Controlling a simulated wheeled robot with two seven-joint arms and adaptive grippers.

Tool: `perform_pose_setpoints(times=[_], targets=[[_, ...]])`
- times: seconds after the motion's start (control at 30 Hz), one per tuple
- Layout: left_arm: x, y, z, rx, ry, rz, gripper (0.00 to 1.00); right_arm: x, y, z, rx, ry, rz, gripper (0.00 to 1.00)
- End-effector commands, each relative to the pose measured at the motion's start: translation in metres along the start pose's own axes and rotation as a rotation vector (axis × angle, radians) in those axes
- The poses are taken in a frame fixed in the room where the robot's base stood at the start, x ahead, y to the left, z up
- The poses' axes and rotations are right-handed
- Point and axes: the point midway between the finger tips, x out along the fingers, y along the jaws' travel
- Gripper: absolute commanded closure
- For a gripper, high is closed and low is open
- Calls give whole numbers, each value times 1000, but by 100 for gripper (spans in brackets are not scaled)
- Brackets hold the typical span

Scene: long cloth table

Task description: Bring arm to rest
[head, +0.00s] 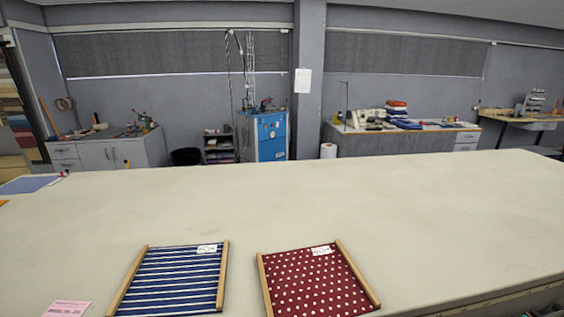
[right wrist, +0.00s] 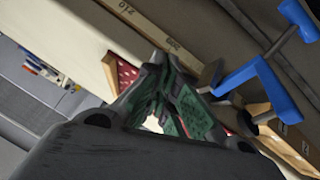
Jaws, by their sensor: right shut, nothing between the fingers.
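My right gripper (right wrist: 165,62) shows in the right wrist view, its two green-padded fingers closed together at the tips with nothing held. The dark wrist body fills the bottom of that view. Behind the fingers lie a wooden ruler (right wrist: 152,32), a blue clamp (right wrist: 262,75) and a bit of red fabric (right wrist: 126,74). Neither gripper nor either arm is in the head view, and my left gripper is not in view.
On the pale table (head: 420,215) lie a blue striped fabric (head: 172,277) and a red dotted fabric (head: 312,282), each between wooden bars. A pink card (head: 67,309) lies front left and a blue sheet (head: 27,185) far left. The table's middle is clear.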

Motion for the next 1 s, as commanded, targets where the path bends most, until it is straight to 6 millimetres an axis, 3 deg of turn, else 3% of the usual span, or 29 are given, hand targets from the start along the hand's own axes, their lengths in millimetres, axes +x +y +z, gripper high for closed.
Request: perform_pose_setpoints(times=[0.03,0.2,0.67,1.0], targets=[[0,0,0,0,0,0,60,-3,-6,16,36,-51,-29,100],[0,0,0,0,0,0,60,-13,-21,53,122,-176,-100,100],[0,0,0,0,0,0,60,-39,-48,108,246,-382,-208,100],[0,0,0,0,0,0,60,-8,-59,123,245,-395,-213,100]])
